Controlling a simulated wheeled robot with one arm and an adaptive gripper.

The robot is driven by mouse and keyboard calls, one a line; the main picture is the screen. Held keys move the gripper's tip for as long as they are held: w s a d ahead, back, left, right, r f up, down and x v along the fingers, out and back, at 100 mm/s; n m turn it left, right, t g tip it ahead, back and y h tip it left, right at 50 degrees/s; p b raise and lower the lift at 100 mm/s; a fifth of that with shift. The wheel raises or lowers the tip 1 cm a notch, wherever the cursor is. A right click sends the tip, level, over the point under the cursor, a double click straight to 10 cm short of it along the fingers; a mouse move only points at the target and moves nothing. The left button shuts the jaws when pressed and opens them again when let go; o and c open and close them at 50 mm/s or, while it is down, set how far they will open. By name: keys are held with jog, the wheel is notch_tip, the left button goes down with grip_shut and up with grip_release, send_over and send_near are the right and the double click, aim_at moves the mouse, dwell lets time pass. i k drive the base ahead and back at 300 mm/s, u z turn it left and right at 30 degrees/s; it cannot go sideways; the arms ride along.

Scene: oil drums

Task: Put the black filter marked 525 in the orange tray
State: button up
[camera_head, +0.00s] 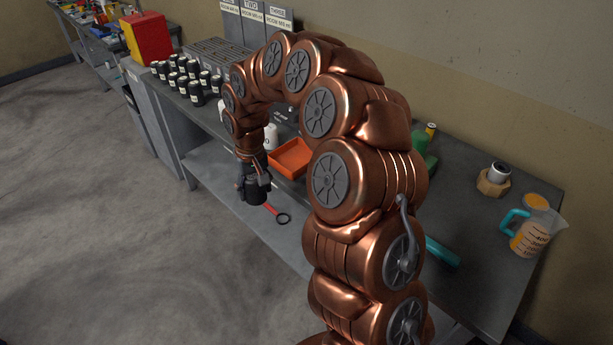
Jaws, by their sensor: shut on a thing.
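The orange tray (291,158) lies on the grey workbench, partly hidden behind my copper-coloured arm. What shows of its inside looks empty. My gripper (256,186) hangs down at the bench's front edge, left of and nearer than the tray. It is shut on a black filter (255,192), which it holds upright. I cannot read any number on this filter. The held filter appears apart from the tray.
A white bottle (270,137) stands beside the tray. A red-handled tool (276,213) lies in front of the tray. A measuring jug (533,232) stands at right.

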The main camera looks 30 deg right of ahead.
aim_at(295, 162)
jog(key=k, duration=0.85)
jog(key=u, duration=0.8)
jog(key=i, duration=2.05)
jog(key=z, duration=0.95)
jog(key=i, duration=0.4)
jog(key=z, duration=0.45)
